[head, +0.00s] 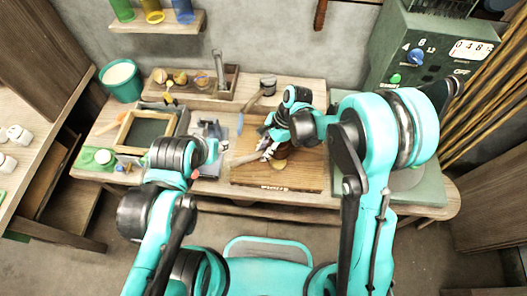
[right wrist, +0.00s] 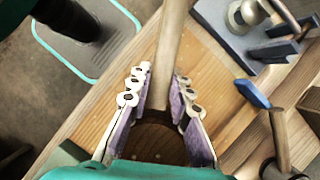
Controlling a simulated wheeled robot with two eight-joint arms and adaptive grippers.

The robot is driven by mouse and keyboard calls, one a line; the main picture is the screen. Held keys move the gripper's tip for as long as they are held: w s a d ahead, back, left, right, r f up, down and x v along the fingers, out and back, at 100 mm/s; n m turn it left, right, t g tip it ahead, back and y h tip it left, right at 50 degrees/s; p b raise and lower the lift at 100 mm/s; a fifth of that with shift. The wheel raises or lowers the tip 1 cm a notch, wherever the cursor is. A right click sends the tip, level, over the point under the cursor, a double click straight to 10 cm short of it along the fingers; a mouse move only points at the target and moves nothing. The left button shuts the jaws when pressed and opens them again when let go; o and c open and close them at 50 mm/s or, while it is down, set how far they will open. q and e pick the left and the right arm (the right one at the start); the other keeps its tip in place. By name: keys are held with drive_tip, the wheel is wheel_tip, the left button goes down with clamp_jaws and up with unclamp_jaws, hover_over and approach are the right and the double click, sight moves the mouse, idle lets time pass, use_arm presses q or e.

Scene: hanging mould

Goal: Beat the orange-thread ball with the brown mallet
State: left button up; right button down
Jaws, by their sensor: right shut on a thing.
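My right gripper (head: 266,150) is over the wooden board (head: 300,180) on the bench. In the right wrist view, its purple-padded fingers (right wrist: 158,82) are closed around the brown mallet. The mallet's pale handle (right wrist: 174,40) runs out past the fingertips, and its dark brown part (right wrist: 156,138) sits near the palm. In the head view the handle (head: 244,159) points left. A small yellow-brown round thing (head: 280,164) shows by the gripper. Round balls (head: 180,77) lie in the back tray; I cannot tell which has orange thread. My left gripper (head: 212,150) is small and unclear.
A grey-blue vice-like tool (head: 210,130) stands left of the board; it also shows in the right wrist view (right wrist: 245,25). A framed dark panel (head: 150,130) lies further left. A second dark-headed tool (head: 267,84) lies behind. A green machine (head: 420,70) stands right.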

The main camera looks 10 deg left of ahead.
drive_tip(key=shift+f, duration=0.2)
wheel_tip(320, 180, down, 5)
drive_tip(key=b, duration=0.4)
drive_tip(key=shift+r, duration=0.1)
wheel_tip(320, 180, up, 5)
drive_tip(key=p, duration=0.3)
drive_tip(key=shift+r, duration=0.1)
drive_tip(key=shift+f, duration=0.25)
wheel_tip(320, 180, down, 4)
drive_tip(key=b, duration=0.4)
drive_tip(key=shift+a+r+p, duration=0.1)
drive_tip(key=shift+r+p, duration=1.25)
drive_tip(key=shift+r, duration=0.65)
drive_tip(key=shift+r, duration=0.1)
